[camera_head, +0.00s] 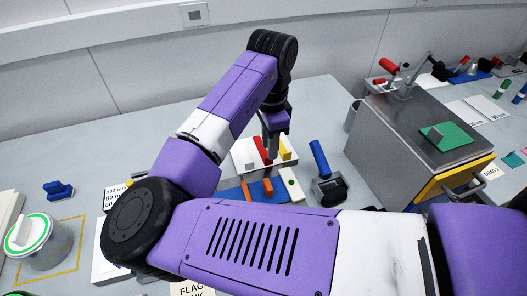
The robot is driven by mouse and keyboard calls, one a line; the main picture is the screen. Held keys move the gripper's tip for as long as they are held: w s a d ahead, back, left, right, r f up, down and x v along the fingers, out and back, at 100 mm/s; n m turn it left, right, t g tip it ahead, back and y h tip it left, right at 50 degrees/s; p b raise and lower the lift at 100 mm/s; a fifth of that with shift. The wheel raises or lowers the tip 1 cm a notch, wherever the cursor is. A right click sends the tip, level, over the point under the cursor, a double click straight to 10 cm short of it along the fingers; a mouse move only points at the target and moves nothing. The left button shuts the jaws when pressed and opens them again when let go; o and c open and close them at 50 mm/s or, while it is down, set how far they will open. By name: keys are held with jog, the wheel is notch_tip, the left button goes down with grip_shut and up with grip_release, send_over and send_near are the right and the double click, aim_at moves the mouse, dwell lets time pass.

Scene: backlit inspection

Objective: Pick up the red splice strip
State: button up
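A red piece (261,150), which looks like the red splice strip, stands on a white tray (240,147) beyond my arm. My gripper (273,152) points down over the tray, just right of the red piece and partly in front of it. The fingers show as one dark narrow shape, so I cannot tell whether they are open or shut, or whether they touch the red piece. A yellow piece (286,149) stands to the right of the gripper.
Nearer me is a blue holder with an orange block (268,187), partly hidden by my arm. A blue-handled tool (319,158) stands right of the tray. A metal cabinet (410,130) is farther right. A lidded canister (37,245) stands at the left. The back left table is clear.

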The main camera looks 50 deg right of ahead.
jog(key=shift+w+f, duration=0.1)
jog(key=shift+f, duration=1.8)
grip_shut()
